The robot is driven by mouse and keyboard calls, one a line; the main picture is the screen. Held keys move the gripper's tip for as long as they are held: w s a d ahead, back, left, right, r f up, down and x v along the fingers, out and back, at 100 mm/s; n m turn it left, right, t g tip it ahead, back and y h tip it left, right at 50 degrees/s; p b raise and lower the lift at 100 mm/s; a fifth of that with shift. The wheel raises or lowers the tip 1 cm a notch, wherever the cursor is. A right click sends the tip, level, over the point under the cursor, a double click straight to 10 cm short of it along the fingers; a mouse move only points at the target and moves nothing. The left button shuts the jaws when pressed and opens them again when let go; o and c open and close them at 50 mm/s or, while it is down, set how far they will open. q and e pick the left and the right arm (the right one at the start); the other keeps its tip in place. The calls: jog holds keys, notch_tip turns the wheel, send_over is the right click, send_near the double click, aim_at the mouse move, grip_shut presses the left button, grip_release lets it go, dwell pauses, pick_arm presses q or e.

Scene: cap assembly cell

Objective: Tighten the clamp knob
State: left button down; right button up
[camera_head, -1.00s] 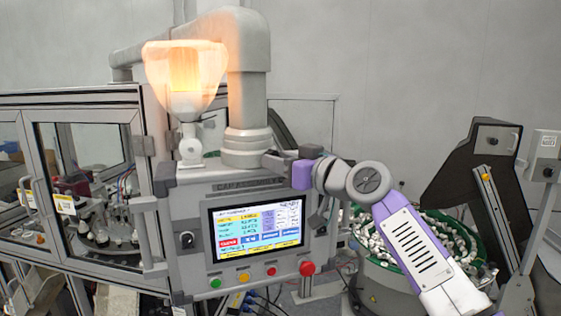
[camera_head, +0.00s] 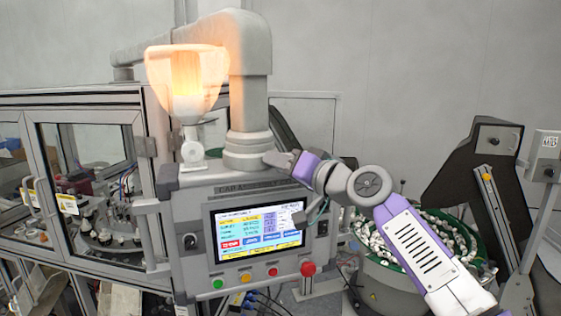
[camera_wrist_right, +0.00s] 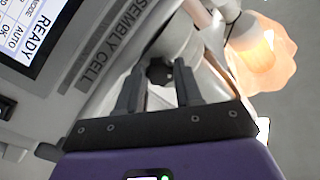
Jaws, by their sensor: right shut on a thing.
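The clamp knob (camera_wrist_right: 158,70) is a small dark lobed knob, seen in the right wrist view between the fingertips, by the base of the grey support arm. My right gripper (camera_head: 275,160) reaches in from the right above the control panel. It is shut on the knob, with one finger on each side in the right wrist view (camera_wrist_right: 159,80). In the head view I cannot make out the knob at the fingertips. My left gripper is not in view.
The control panel (camera_head: 195,210) has a lit screen (camera_head: 258,232) and a red button (camera_head: 308,269) below my right arm. A glowing orange lamp (camera_head: 187,80) stands left of the thick support arm (camera_head: 249,100). A green-rimmed parts bowl (camera_head: 400,270) is at the right.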

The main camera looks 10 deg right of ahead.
jog(key=m, duration=0.7)
jog(key=shift+m, duration=0.7)
jog(key=o, duration=0.7)
jog(key=shift+c, duration=0.2)
jog(key=o, duration=0.4)
jog(key=shift+s+d, duration=0.1)
jog(key=shift+s, duration=0.05)
jog(key=b+v, duration=0.2)
jog(key=v, duration=0.5)
jog(key=shift+s+d, duration=0.15)
jog(key=shift+s, duration=0.1)
